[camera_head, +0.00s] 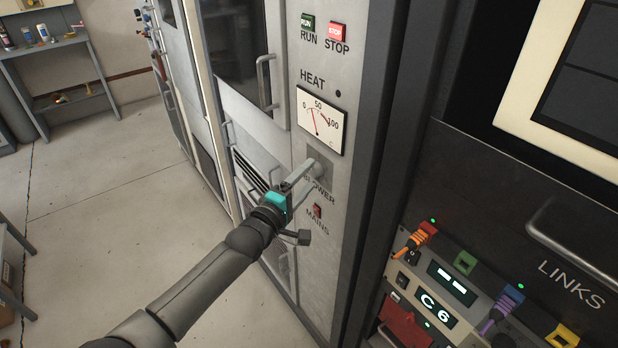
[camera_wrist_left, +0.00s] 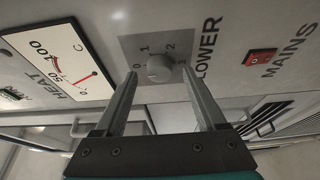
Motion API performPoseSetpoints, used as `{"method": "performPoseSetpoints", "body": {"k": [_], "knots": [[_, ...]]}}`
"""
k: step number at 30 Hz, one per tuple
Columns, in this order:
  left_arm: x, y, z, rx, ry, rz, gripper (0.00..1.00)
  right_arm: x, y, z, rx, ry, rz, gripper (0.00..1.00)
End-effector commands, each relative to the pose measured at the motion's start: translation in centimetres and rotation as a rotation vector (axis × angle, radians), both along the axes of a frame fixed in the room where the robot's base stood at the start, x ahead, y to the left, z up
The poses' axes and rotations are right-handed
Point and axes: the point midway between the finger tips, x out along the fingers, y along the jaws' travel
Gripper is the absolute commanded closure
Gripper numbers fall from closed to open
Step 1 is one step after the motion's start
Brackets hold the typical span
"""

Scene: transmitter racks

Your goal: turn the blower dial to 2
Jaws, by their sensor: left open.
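The blower dial (camera_wrist_left: 159,68) is a round grey knob on a grey square plate (camera_wrist_left: 128,47) marked 0, 1, 2 and 3. Its pointer is too small to read. In the head view the plate (camera_head: 323,160) shows above the word BLOWER, and my gripper partly covers this spot. My left gripper (camera_head: 309,172) is at the dial with its fingers towards the panel. In the wrist view the open left gripper (camera_wrist_left: 159,74) has one finger on each side of the knob, with gaps visible between. Whether the tips touch the panel cannot be told.
A red mains switch (camera_head: 317,211) sits just below the dial. The heat gauge (camera_head: 321,121) and the green RUN (camera_head: 308,22) and red STOP (camera_head: 337,31) buttons are above. A cabinet door handle (camera_head: 265,83) juts out at the left. Open floor lies left of the racks.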

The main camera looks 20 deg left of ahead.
Motion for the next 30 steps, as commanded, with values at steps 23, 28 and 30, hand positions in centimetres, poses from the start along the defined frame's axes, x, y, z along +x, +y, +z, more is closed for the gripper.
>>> {"method": "performPoseSetpoints", "body": {"k": [23,28,30], "knots": [[1.47,-0.41,0.02,0.000,0.000,0.000,0.53,0.19,0.42,-0.32,0.006,-0.003,0.000,1.00],[1.46,-0.39,0.02,0.000,0.000,0.000,0.72,0.22,0.41,-0.32,0.006,-0.003,0.000,1.00],[1.46,-0.39,0.02,0.000,0.000,0.000,0.80,0.22,0.41,-0.32,0.006,-0.003,0.000,1.00]]}}
